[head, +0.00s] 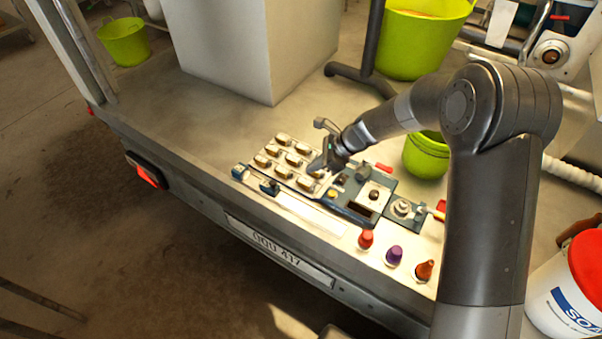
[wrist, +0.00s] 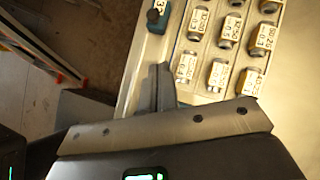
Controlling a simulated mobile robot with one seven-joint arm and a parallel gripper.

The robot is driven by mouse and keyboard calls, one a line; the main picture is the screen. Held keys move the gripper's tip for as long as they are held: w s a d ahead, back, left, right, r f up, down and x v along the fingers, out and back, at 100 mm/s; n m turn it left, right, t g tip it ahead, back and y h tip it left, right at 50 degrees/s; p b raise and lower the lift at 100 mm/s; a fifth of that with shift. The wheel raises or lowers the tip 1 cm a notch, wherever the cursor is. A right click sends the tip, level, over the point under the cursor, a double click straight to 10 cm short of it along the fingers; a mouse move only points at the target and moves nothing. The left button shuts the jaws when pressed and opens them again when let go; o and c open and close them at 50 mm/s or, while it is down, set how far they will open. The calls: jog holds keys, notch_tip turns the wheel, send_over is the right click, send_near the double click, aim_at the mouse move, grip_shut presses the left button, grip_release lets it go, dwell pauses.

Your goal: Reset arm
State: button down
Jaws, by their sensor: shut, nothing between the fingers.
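My arm reaches in from the right in the head view. My gripper (head: 319,170) hangs over the panel of labelled blocks on the trailer bed. In the wrist view my gripper (wrist: 166,90) shows as a dark finger pair, shut and empty, beside the labelled blocks (wrist: 219,74). The same blocks stand in rows in the head view (head: 272,150). The gripper hides part of the panel's right side. I cannot tell whether the fingertips touch anything.
A dark device with knobs (head: 374,196) lies right of the blocks. Red (head: 366,239), purple (head: 394,255) and orange (head: 424,270) cone-shaped items stand near the trailer edge. A green bucket (head: 427,155) stands behind my arm, and a white tub (head: 566,300) is at the right.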

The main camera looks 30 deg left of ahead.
jog(key=shift+v, duration=1)
jog(key=s+d+r+n+t+h, duration=0.25)
jog(key=d+r+n+t, duration=0.35)
jog(key=d+r, duration=1.45)
jog(key=s+d+r+n+t+h, duration=0.1)
jog(key=s+d+r+n+h, duration=0.1)
jog(key=s+d, duration=0.5)
jog(key=s+d+r+n+t+h, duration=0.2)
jog(key=s+d, duration=0.6)
jog(key=d, duration=0.8)
jog(key=n, duration=0.2)
jog(key=shift+s+d+r+n+h, duration=0.25)
jog(key=shift+r+n+h, duration=0.05)
jog(key=shift+r+h, duration=0.05)
jog(key=c, duration=2.1)
grip_release()
